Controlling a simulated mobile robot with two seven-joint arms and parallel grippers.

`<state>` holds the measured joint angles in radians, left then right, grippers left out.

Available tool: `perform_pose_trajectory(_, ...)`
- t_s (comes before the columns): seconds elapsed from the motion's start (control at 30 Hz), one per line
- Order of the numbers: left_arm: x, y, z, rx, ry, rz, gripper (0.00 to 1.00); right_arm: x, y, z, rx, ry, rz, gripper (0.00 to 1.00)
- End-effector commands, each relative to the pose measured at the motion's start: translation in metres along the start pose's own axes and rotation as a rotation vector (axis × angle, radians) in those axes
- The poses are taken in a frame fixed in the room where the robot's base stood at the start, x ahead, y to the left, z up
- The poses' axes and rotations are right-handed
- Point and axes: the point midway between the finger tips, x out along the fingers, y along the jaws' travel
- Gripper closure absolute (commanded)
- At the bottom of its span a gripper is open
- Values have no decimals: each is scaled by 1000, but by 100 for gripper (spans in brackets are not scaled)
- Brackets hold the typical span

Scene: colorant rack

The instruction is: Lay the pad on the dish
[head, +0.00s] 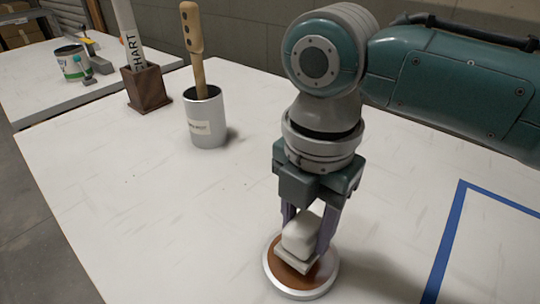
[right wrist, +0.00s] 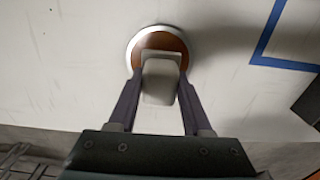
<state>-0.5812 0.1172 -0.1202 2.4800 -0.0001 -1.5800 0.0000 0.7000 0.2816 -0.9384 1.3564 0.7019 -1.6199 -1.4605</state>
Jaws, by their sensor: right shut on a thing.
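The pad (head: 301,236) is a pale, off-white block with a flat lower plate. My right gripper (head: 306,236) points down and is shut on it. The pad also shows between the fingers in the right wrist view (right wrist: 160,82). The dish (head: 328,282) is round with a silver rim and a brown inside, and stands on the white table. The dish also shows in the right wrist view (right wrist: 137,46). The pad is over the dish, slightly tilted. I cannot tell whether it touches the brown surface. My left gripper is not in view.
A grey can (head: 207,124) with a wooden-handled tool (head: 192,40) stands at the back. Behind it is a dark wooden block (head: 146,91) holding a white rolled chart (head: 128,38). Blue tape (head: 446,243) marks the table at right. The table's front left is clear.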

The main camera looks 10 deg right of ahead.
Motion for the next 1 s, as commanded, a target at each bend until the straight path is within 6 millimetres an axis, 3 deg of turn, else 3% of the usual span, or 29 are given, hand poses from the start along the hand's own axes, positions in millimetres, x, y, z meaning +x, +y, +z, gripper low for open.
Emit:
perform_pose_trajectory(0.03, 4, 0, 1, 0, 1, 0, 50, 11, 0, 0, 2, 1, -3, 100)
perform_pose_trajectory(0.17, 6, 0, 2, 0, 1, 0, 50, 24, 0, 0, 1, 1, -1, 100)
perform_pose_trajectory(0.6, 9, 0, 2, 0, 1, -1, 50, 30, 0, 0, 1, 0, 0, 100)
perform_pose_trajectory(0.63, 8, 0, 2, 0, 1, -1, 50, 29, 0, 0, 1, 0, 0, 47)
perform_pose_trajectory(0.87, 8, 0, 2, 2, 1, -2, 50, 29, 0, 0, 1, 0, 0, 22)
perform_pose_trajectory(1.0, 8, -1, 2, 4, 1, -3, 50, 29, 0, 0, 1, 0, 0, 21)
